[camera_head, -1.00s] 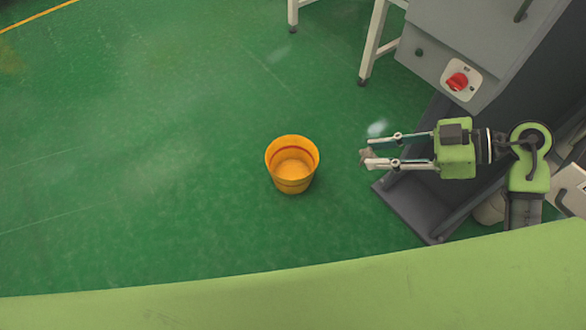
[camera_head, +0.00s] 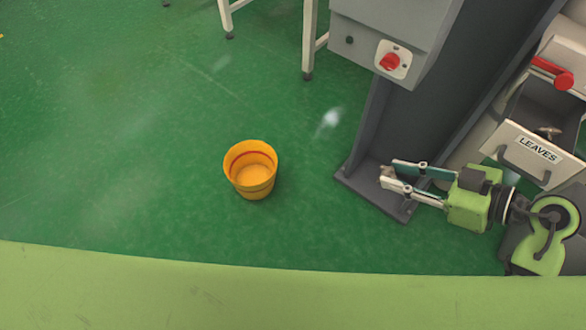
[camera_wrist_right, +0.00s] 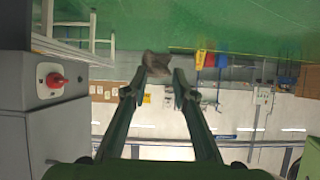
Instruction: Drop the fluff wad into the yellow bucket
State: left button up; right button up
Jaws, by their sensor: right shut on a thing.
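The yellow bucket (camera_head: 251,185) stands upright on the green floor, left of centre in the head view. Its inside looks empty. My right gripper (camera_head: 386,176) is to the right of the bucket, well apart from it, over the dark base of a grey machine. It is shut on the fluff wad, a small grey-brown lump at its fingertips. The fluff wad (camera_wrist_right: 157,63) shows more clearly between the fingertips in the right wrist view. My left gripper is not in view.
A grey cabinet with a red switch (camera_head: 391,62) and a dark column rise behind my right gripper. White legs (camera_head: 309,40) stand at the top. The floor (camera_head: 120,150) around the bucket is open.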

aim_at(258, 178)
jog(key=i+j+z, duration=0.2)
jog(key=j+z, duration=0.2)
jog(key=i+j+z, duration=0.15)
jog(key=j+z, duration=0.7)
jog(key=j, duration=0.15)
jog(key=j+z, duration=0.4)
jog(key=j, duration=0.85)
jog(key=k+j+z, duration=0.1)
jog(key=j, duration=0.6)
jog(key=k+j, duration=0.1)
jog(key=j, duration=0.65)
